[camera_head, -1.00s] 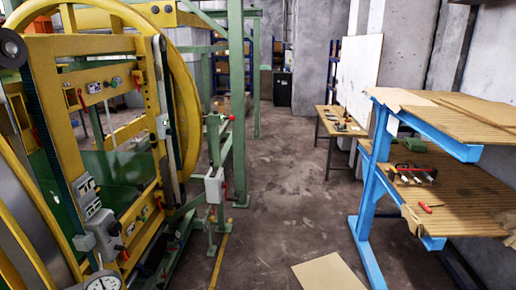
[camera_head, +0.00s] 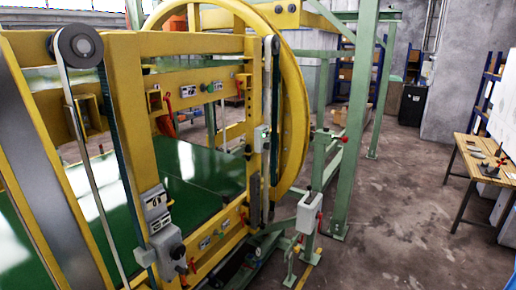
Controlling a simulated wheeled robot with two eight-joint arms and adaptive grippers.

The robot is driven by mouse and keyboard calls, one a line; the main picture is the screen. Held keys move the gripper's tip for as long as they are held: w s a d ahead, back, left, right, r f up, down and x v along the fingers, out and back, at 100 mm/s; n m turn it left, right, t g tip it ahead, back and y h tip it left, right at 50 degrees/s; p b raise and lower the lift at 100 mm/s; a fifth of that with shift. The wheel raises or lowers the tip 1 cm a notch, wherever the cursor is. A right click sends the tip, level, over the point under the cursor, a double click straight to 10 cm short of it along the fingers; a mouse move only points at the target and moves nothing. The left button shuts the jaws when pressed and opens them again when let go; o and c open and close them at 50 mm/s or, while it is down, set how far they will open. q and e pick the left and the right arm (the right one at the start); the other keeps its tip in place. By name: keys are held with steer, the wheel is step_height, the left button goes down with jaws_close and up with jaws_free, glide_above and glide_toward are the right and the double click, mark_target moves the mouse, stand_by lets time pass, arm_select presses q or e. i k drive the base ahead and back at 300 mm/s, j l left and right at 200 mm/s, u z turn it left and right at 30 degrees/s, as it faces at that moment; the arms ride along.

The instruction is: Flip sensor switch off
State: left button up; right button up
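The yellow ring inverter (camera_head: 120,32) fills the left half of the head view. A grey control box with a dark round knob (camera_head: 170,247) is on its near post, below a labelled grey plate (camera_head: 155,208). Small labelled panels with red handles sit on the upper beam, one at the left (camera_head: 154,98) and one further right (camera_head: 214,87). More labelled controls (camera_head: 205,242) are on the lower beam. I cannot tell which of these is the sensor switch, or its position. Neither of my grippers is in view.
A green post frame (camera_head: 357,110) and a grey box on a stand (camera_head: 308,212) stand right of the ring. A wooden table (camera_head: 467,165) with small items is at the right edge. The concrete floor (camera_head: 400,230) between is clear.

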mark_target(266, 146)
steer(key=i+z, duration=0.15)
steer(key=i, duration=0.35)
steer(key=i+z, duration=0.2)
steer(key=i, duration=0.35)
steer(key=i+j+z, duration=0.15)
steer(key=i, duration=0.35)
steer(key=i+j+z, duration=0.2)
steer(key=i, duration=0.3)
